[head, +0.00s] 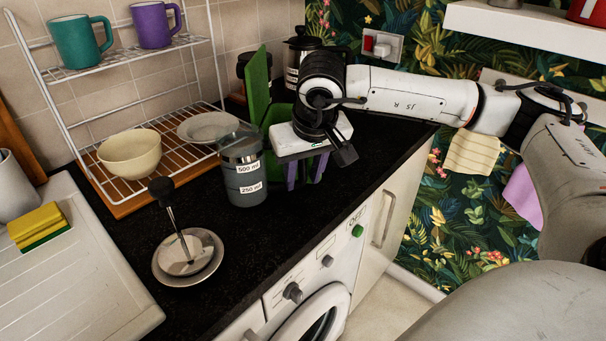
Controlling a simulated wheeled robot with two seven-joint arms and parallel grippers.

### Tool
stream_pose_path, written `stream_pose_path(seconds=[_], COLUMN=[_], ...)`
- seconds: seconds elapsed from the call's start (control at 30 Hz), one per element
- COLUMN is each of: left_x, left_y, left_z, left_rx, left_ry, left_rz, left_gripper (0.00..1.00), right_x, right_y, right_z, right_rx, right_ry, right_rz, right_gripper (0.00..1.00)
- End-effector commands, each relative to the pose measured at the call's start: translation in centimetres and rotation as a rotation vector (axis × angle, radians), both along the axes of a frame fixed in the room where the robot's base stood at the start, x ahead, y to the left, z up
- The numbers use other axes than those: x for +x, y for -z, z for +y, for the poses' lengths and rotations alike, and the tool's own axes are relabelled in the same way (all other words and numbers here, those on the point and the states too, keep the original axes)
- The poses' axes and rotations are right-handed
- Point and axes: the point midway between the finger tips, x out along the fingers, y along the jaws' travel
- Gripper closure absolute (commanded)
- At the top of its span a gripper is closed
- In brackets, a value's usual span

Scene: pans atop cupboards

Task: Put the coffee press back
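A black-lidded coffee press (299,44) stands at the back of the counter against the tiled wall, partly hidden by my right wrist. A clear beaker (242,170) marked 500 ml and 250 ml stands mid-counter. A plunger with a black knob (161,188) and thin rod stands tilted on a small stacked dish (188,276), in front of the beaker. My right gripper (306,172) hangs over the counter just right of the beaker, before a green holder. Two purple finger-like pieces show apart below its white body, with nothing seen between them. My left gripper is out of view.
A wire rack (95,168) at the left holds a cream bowl (130,155) and a plate (208,127), with teal and purple mugs above. A green holder (257,88) stands behind my gripper. A sponge (38,225) lies on the drainer.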

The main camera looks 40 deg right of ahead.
Motion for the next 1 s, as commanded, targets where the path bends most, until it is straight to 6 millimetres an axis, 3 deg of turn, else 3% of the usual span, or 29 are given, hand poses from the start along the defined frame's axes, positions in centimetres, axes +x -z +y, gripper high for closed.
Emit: stream_pose_path(seconds=[0.17, 0.5, 0.7, 1.0], left_x=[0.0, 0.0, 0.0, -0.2], left_y=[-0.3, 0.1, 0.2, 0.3], left_z=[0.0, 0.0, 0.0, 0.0], left_rx=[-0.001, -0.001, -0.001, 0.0], left_ry=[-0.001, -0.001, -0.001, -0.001], left_rz=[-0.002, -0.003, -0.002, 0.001], left_gripper=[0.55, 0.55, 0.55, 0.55], right_x=[-0.1, -2.4, -3.4, -3.9], right_y=[-1.0, -7.6, -10.6, -11.6], right_z=[0.1, 1.1, 1.5, 1.7], right_rx=[0.001, 0.0, 0.0, -0.001], right_ry=[-0.001, -0.003, -0.002, -0.001], right_rz=[-0.003, -0.006, -0.004, -0.001], right_gripper=[0.66, 0.66, 0.66, 0.66])
